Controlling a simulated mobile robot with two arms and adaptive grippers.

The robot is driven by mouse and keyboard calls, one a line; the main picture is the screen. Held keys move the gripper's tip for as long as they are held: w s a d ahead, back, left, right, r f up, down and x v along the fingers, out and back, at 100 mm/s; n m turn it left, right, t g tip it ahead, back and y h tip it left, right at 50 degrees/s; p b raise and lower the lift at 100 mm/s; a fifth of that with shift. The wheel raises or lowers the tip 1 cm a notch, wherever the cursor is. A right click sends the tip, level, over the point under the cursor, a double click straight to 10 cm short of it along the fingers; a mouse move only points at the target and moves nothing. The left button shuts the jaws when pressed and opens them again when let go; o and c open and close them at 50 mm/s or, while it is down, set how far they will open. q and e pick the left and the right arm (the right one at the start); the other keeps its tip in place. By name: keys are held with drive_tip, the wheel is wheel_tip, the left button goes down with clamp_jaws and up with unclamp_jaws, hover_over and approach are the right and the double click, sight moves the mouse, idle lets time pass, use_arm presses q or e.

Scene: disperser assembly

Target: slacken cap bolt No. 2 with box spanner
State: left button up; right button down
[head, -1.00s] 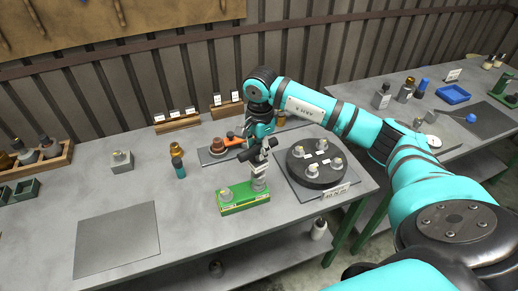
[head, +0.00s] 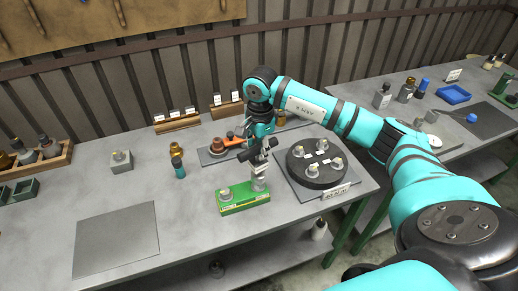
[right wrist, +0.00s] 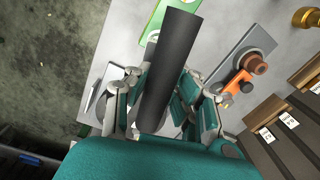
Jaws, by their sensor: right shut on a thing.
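My right gripper (head: 263,138) is shut on the black handle (head: 257,150) of what looks like the box spanner. The handle also shows as a thick black bar between the fingers in the right wrist view (right wrist: 169,75). Below the handle, a grey upright part (head: 260,176) reaches down to the right end of a green holder (head: 244,204); whether it touches the holder is unclear. A round black cap (head: 317,178) with several light bolts lies on a grey plate right of the gripper. Which bolt is No. 2 is not readable. My left gripper is not in view.
Behind the gripper lies a grey plate (head: 213,158) with a brown knob and an orange part. A bare grey mat (head: 116,240) lies front left. Labelled wooden racks (head: 177,122) line the back.

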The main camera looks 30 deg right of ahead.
drive_tip(key=shift+f, duration=0.2)
drive_tip(key=shift+f+b, duration=1.4)
drive_tip(key=shift+b, duration=0.15)
drive_tip(key=n, duration=0.4)
drive_tip(key=shift+r, duration=0.1)
drive_tip(key=n, duration=0.4)
drive_tip(key=shift+w+n, duration=0.1)
drive_tip(key=shift+n, duration=0.3)
drive_tip(key=n, duration=0.4)
drive_tip(key=shift+n, duration=0.4)
drive_tip(key=n, duration=0.4)
drive_tip(key=shift+w, duration=0.1)
